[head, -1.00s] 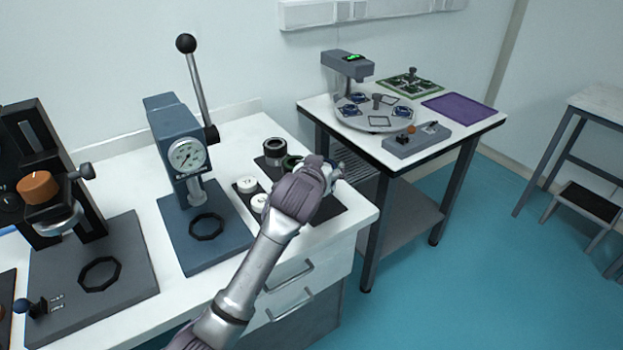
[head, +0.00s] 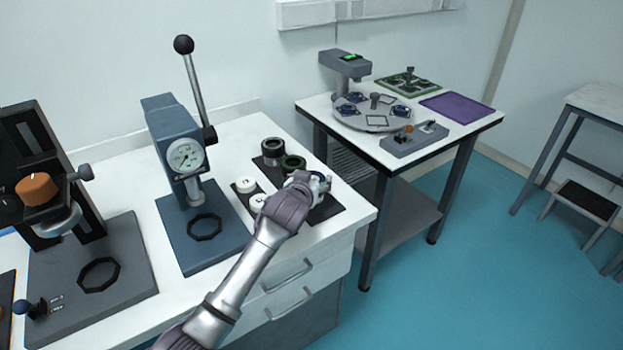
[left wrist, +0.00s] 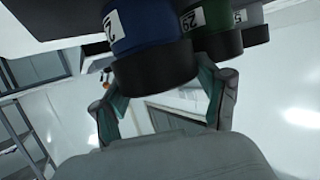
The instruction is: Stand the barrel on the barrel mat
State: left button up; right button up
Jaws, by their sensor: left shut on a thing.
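My left gripper (head: 320,186) is over the right part of a dark mat (head: 325,211) on the white bench. In the left wrist view its fingers (left wrist: 168,105) are shut on a blue-banded barrel (left wrist: 145,22) with a black end and a white label. In the head view the gripper hides most of that barrel. A green-banded barrel (head: 292,162) and a grey and black barrel (head: 272,148) stand in a row on the mat; the wrist view shows them beside the held one. The held barrel looks upright like them. Whether it touches the mat I cannot tell. My right gripper is not seen.
White round parts (head: 246,186) sit on a dark strip left of the gripper. A blue press (head: 172,150) with a tall lever stands further left. A side table (head: 350,150) with a turntable device is behind to the right. The bench front edge is close.

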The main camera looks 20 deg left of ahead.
pick_arm(q)
jog(key=o, duration=1.2)
jog(key=shift+o, duration=0.2)
jog(key=shift+s+r, duration=0.1)
jog(key=shift+r, duration=0.05)
jog(key=v, duration=1.1)
jog(key=shift+s, duration=0.4)
jog(key=shift+r, duration=0.15)
